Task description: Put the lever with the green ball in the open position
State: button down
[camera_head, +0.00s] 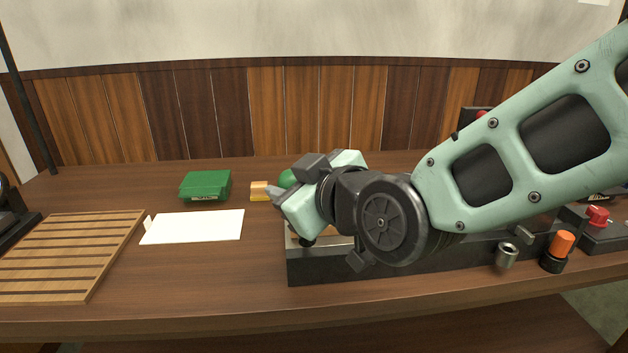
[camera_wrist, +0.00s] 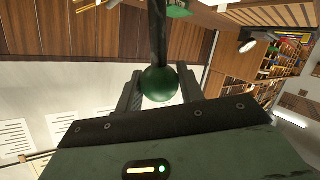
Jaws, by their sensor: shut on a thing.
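The lever's green ball (camera_wrist: 159,84) sits between the two fingers of my gripper (camera_wrist: 160,92) in the wrist view. Its dark rod (camera_wrist: 157,35) runs from the ball to the top of that picture. In the head view, a small part of the green ball (camera_head: 288,179) shows just behind my gripper (camera_head: 276,192). The gripper is shut on the ball. The lever's rod and foot are hidden behind my gripper and wrist in the head view, so I cannot tell the lever's position. The long dark base (camera_head: 330,272) lies under my wrist.
A green box (camera_head: 206,185), a small yellow-orange block (camera_head: 259,191), a white sheet (camera_head: 195,227) and a slatted wooden rack (camera_head: 70,255) lie to the left. An orange-capped item (camera_head: 560,245), a metal cylinder (camera_head: 506,255) and a red knob (camera_head: 598,215) stand at the right.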

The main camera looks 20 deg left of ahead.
jog(key=shift+s+a+r+n+h+p, duration=0.1)
jog(key=shift+s+a+n+h+p, duration=0.6)
jog(key=shift+p, duration=0.35)
jog(key=shift+s+a+f+n+t+h+p, duration=0.2)
jog(key=shift+a+f+n+h+p, duration=0.25)
jog(key=shift+p, duration=1.2)
jog(key=shift+s+a+f+n+t+h+p, duration=0.15)
jog(key=shift+a+f+n+h+p, duration=0.3)
jog(key=shift+p, duration=1.2)
jog(key=shift+s+a+f, duration=0.1)
jog(key=shift+f, duration=0.05)
jog(key=c, duration=0.9)
grip_release()
jog(key=shift+c, duration=0.2)
